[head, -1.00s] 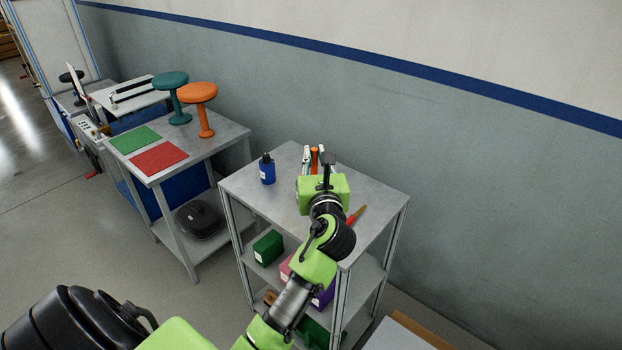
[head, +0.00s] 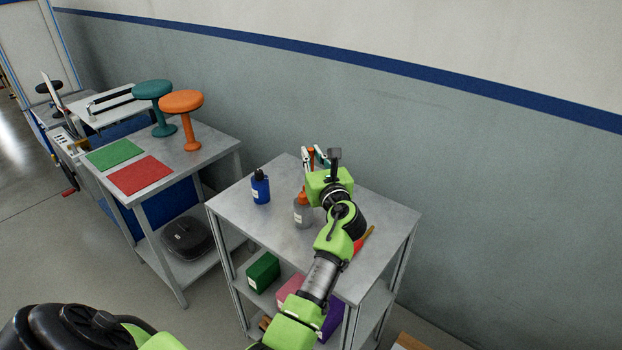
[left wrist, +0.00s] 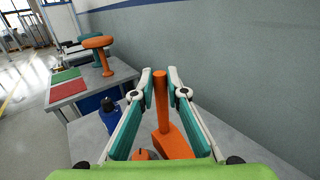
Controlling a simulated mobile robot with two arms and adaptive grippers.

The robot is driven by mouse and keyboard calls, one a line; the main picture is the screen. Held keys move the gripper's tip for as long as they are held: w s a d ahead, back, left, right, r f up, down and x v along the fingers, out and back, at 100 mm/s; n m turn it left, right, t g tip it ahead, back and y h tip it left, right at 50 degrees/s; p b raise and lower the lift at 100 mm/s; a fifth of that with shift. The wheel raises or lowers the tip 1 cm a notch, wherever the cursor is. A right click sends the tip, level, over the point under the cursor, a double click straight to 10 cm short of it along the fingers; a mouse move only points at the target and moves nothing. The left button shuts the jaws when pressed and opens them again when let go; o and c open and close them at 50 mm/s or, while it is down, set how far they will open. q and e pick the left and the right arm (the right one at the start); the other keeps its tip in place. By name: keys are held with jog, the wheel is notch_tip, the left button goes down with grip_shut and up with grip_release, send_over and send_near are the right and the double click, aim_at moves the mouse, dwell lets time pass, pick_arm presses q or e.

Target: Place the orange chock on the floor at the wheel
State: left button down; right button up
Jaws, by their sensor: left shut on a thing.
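My left gripper (head: 315,156) is over the back of the grey shelf unit's top. Its fingers (left wrist: 160,95) are closed around the upright orange post of the orange chock (left wrist: 172,140). The chock's wider block shows below the fingers in the left wrist view. In the head view only a small orange piece of the chock (head: 311,154) shows between the fingers; the rest is hidden behind my wrist. I cannot tell whether the chock touches the top. No wheel and no right gripper are clearly in view.
The shelf unit (head: 235,205) holds a blue bottle (head: 260,188), a grey bottle with an orange cap (head: 303,212) and a red-and-yellow tool (head: 364,238). The left bench (head: 205,140) holds a teal stool (head: 155,95) and an orange stool (head: 182,103). Bare floor (head: 50,240) lies at left.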

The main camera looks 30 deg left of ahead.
aim_at(312, 168)
pick_arm(q)
jog(key=shift+d+f, duration=0.1)
jog(key=shift+f, duration=0.7)
notch_tip(312, 168, down, 3)
jog(key=shift+r, duration=0.1)
jog(key=shift+f, duration=0.3)
jog(key=c, duration=2)
grip_release()
jog(key=shift+f, duration=0.15)
pick_arm(e)
jog(key=shift+a+f, duration=0.2)
jog(key=shift+a, duration=0.1)
jog(key=shift+d, duration=0.1)
